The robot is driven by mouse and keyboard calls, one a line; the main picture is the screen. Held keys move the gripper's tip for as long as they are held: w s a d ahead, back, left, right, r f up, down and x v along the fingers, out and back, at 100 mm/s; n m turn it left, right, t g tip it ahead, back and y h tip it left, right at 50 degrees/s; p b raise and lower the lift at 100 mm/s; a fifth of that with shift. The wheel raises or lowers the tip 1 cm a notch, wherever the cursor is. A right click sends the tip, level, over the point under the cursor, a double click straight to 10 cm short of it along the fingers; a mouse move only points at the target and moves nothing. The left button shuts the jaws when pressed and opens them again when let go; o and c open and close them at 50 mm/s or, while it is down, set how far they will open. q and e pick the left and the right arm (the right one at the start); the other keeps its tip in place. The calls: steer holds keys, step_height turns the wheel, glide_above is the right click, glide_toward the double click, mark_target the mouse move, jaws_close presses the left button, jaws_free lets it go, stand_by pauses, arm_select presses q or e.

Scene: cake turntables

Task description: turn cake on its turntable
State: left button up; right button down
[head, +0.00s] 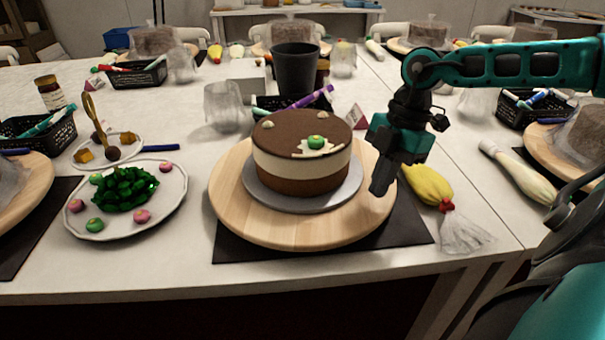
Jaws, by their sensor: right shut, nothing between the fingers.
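A round cake (300,167) with a brown top, a cream band and a brown base sits on a grey board (303,206). A green decoration and pale pieces lie on its top. The board rests on a round wooden turntable (240,222) in the middle of the near table. My right gripper (380,190) comes in from the right and points down over the turntable's right part, beside the cake. Its fingers are shut and empty. I cannot tell whether the fingertips touch the turntable. My left gripper is not in view.
A dark mat (405,232) lies under the turntable. A yellow piping bag (428,187) lies close on the right. A plate (170,208) with green pieces and small round sweets stands on the left. A dark cup (295,70) and a pen basket stand behind the cake.

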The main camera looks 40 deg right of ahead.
steer(key=a, duration=0.2)
steer(key=s+a+b, duration=0.1)
steer(key=a, duration=0.4)
steer(key=shift+s+a+f+b, duration=0.1)
steer(key=shift+s+a+b, duration=0.05)
steer(key=shift+b, duration=0.25)
steer(key=shift+s+a, duration=0.2)
steer(key=shift+a, duration=0.55)
step_height(320, 180, up, 6)
steer(key=p, duration=0.4)
steer(key=shift+w, duration=0.1)
